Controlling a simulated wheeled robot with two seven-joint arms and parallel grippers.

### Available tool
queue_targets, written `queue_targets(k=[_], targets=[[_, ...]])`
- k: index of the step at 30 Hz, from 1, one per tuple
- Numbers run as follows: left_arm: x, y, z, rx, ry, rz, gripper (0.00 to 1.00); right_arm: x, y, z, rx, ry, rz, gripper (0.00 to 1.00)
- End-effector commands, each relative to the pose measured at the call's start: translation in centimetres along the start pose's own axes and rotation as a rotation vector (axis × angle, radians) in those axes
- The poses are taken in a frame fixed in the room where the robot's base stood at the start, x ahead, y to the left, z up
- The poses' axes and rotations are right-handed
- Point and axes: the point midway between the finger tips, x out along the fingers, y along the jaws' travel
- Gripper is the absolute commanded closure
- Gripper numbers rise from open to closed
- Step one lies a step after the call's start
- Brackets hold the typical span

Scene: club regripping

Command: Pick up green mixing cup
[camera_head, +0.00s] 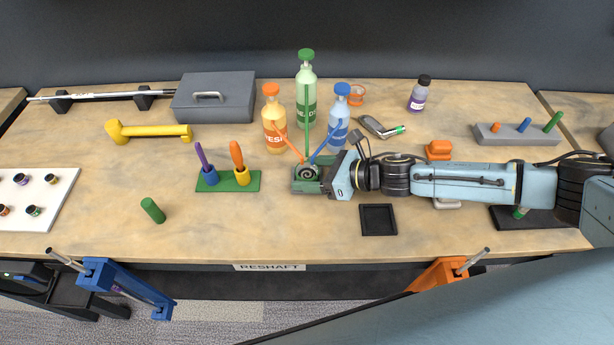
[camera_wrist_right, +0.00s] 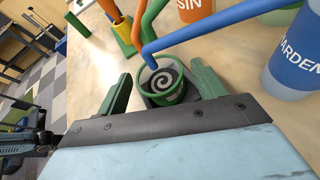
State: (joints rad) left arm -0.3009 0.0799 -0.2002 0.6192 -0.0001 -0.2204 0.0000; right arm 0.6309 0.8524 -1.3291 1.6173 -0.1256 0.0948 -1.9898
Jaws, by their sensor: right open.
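The green mixing cup (camera_head: 307,173) stands on the bench in front of the bottles, partly covered by my right gripper in the head view. In the right wrist view the cup (camera_wrist_right: 165,86) shows a grey spiral inside and stands on a dark base. My right gripper (camera_head: 303,176) is open, with its green fingers on either side of the cup; the wrist view also shows the gripper (camera_wrist_right: 161,90). I cannot tell whether the fingers touch the cup. My left gripper is not in view.
Orange (camera_head: 274,125), green (camera_head: 306,95) and blue (camera_head: 338,118) bottles stand behind, their coloured tubes meeting at the cup. A green stand (camera_head: 247,184) with two handled tools is to the left. A black tray (camera_head: 378,219) lies front right.

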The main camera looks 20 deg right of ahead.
Motion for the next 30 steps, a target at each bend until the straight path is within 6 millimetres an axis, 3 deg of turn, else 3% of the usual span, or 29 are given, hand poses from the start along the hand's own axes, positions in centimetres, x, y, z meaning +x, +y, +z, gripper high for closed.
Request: queue_targets(k=[3, 10, 21, 30], targets=[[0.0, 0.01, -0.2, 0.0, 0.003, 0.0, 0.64, 0.94, 0.04, 0.0, 0.001, 0.001, 0.0, 0.31], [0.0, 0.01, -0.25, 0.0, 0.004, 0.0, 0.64, 1.0, 0.01, -0.03, 0.001, 0.001, 0.0, 0.31], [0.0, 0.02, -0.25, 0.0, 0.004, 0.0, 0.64, 0.97, 0.01, -0.02, 0.001, 0.001, 0.0, 0.8], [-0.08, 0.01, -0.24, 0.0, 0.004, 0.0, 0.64, 0.94, 0.02, 0.09, 0.001, 0.0, 0.0, 0.82]])
